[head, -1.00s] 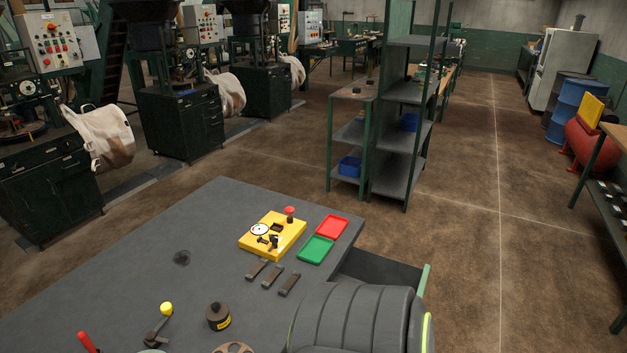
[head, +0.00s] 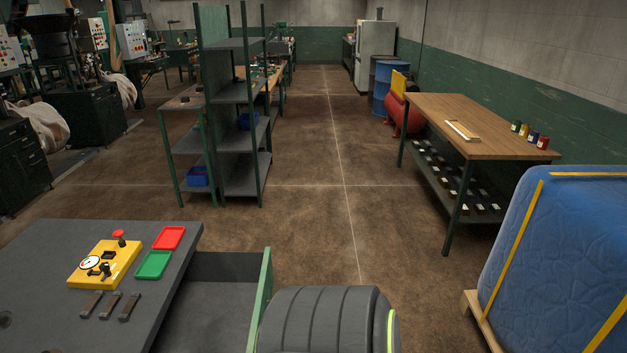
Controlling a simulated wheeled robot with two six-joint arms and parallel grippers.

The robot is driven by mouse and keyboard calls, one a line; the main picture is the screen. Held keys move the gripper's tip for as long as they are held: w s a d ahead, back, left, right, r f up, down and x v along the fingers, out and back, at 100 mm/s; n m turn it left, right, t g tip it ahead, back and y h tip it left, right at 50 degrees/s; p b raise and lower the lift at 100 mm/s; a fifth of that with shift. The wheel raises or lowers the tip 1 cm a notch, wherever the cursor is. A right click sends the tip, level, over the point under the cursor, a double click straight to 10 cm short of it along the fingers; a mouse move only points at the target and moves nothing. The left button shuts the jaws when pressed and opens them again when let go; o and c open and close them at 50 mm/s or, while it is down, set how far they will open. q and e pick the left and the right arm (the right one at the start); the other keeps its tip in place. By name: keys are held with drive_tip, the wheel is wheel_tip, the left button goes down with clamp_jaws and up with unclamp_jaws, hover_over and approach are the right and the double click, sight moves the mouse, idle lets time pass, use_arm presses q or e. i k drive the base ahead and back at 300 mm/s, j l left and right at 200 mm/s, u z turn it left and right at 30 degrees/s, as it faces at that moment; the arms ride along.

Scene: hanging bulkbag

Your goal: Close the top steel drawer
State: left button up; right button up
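The steel drawer (head: 225,307) is pulled out from the right side of the grey workbench (head: 60,240). Its inside looks empty where it shows, and its green front panel (head: 265,290) stands on the right. A dark grey ribbed part of my arm (head: 325,318) is at the bottom middle, just right of the green panel. I cannot tell whether it touches the panel. It hides the panel's near end. Neither gripper is in view.
On the bench lie a yellow control box (head: 105,263), a red tray (head: 169,238), a green tray (head: 154,265) and dark metal bars (head: 110,306). A blue wrapped load (head: 560,260) stands at right. A wooden table (head: 480,125) is behind it. Floor beyond the drawer is clear.

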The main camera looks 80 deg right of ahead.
sight(218, 304)
drive_tip(key=z, duration=1.85)
